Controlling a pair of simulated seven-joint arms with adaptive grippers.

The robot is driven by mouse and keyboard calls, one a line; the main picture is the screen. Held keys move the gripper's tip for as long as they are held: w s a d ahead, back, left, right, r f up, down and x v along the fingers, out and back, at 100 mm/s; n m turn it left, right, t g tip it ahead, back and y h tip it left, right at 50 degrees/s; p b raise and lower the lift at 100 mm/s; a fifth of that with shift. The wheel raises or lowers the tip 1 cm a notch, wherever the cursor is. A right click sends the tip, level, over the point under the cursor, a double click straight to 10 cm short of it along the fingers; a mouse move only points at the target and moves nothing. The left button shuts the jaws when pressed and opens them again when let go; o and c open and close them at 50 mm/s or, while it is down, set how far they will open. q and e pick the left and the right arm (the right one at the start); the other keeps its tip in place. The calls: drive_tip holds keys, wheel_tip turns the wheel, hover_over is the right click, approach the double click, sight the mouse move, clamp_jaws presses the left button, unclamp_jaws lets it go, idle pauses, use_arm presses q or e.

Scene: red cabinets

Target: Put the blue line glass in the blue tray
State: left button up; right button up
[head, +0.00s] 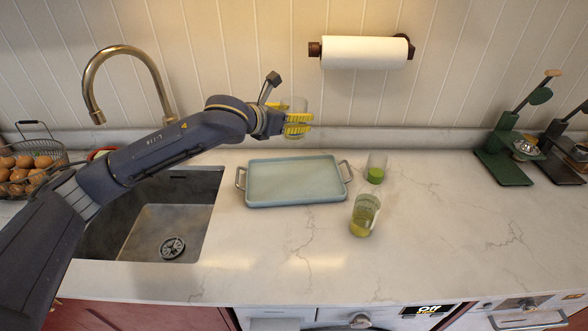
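The blue tray (270,197) lies flat on the counter right of the sink, with a metal handle at each end. My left gripper (298,124), with yellow fingertips, is above the tray's back edge, near the wall. Its fingers are closed around a clear glass (296,104), which looks upright and clear of the tray. Any blue line on this glass is too small to tell. A glass with a green bottom (376,174) and a glass with a yellow-green bottom (364,222) stand on the counter right of the tray. My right gripper is not in view.
The sink (165,222) with its faucet (125,52) is left of the tray. An egg basket (28,172) stands at the far left. A paper towel roll (364,52) hangs on the wall. Green and dark stands (505,165) are at the far right. The counter's right-centre is clear.

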use_arm(q)
wheel_tip(320, 180, down, 16)
drive_tip(key=shift+f, duration=0.15)
idle(0.7)
drive_tip(key=shift+f, duration=0.1)
drive_tip(key=o, duration=1.4)
drive_tip(key=shift+f, duration=0.1)
drive_tip(key=shift+c, duration=0.2)
drive_tip(key=shift+r, duration=0.2)
drive_tip(key=v, duration=1.2)
drive_tip(key=shift+w, duration=0.1)
